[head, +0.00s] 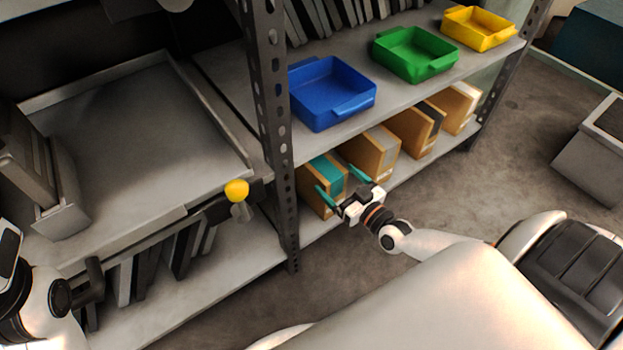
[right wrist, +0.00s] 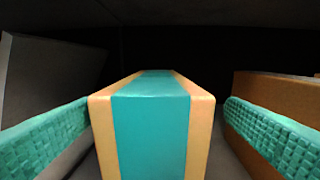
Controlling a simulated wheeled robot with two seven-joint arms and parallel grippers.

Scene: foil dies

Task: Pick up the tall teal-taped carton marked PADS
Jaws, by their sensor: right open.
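The teal-taped carton (head: 313,196) stands on the lower shelf, at the left end of the row of cartons. In the right wrist view the carton (right wrist: 152,130) fills the middle, with a wide teal band running along its top and down its near face. No PADS marking can be read. My right gripper (head: 343,184) is open in front of the carton.
More cartons (head: 372,154) with grey, black and white tape stand to the right on the same shelf. Blue (head: 331,92), green (head: 415,54) and yellow (head: 478,28) bins sit on the shelf above. A perforated upright (head: 268,110) stands left of the carton.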

